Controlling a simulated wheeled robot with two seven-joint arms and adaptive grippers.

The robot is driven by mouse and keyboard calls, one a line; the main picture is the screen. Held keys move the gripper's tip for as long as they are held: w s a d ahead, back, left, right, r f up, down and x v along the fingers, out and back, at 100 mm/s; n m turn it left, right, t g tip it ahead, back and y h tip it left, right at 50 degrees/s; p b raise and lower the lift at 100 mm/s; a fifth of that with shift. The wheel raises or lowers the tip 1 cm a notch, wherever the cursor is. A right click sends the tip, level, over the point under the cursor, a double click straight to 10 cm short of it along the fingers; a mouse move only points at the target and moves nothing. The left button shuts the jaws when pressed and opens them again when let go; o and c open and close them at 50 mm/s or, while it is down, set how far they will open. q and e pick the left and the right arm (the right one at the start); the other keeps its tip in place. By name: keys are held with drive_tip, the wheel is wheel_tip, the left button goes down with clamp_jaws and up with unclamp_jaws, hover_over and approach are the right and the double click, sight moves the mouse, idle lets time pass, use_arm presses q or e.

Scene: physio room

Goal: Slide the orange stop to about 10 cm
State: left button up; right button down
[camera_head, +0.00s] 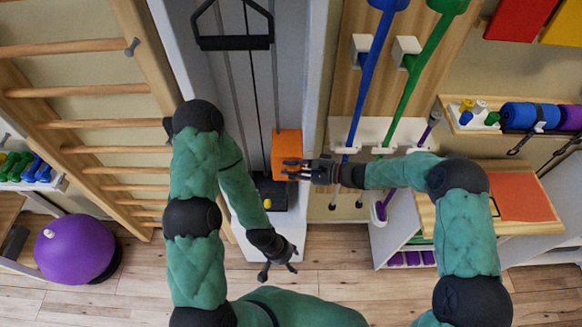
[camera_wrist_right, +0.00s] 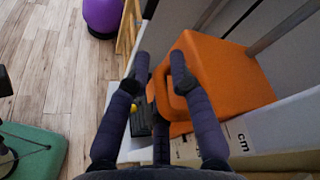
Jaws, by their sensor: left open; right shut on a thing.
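The orange stop (camera_head: 286,150) is a block on the grey rail unit (camera_head: 214,85), low on it in the head view. It also fills the upper right of the right wrist view (camera_wrist_right: 232,78), beside a pale strip marked "cm" (camera_wrist_right: 245,137). No scale number is readable. My right gripper (camera_head: 290,170) is at the stop's lower right part, with its fingers shut on it; in the wrist view the fingers (camera_wrist_right: 158,72) lie at its near left side. My left gripper (camera_head: 279,268) is open and empty, hanging below the unit's foot, apart from the stop.
A black handle (camera_head: 234,42) hangs at the top of the unit. A small yellow knob (camera_head: 267,203) sits below the stop. Wall bars (camera_head: 80,91) and a purple ball (camera_head: 76,247) are at the left. Blue and green poles (camera_head: 372,65) stand close on the right.

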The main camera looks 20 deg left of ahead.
wheel_tip(320, 180, down, 3)
drive_tip(key=shift+f+b, duration=0.1)
drive_tip(key=shift+b, duration=0.8)
drive_tip(key=c, duration=1.3)
unclamp_jaws()
drive_tip(key=shift+c, duration=0.2)
drive_tip(key=shift+d, duration=0.15)
drive_tip(key=v, duration=1.1)
drive_tip(key=shift+d, duration=0.4)
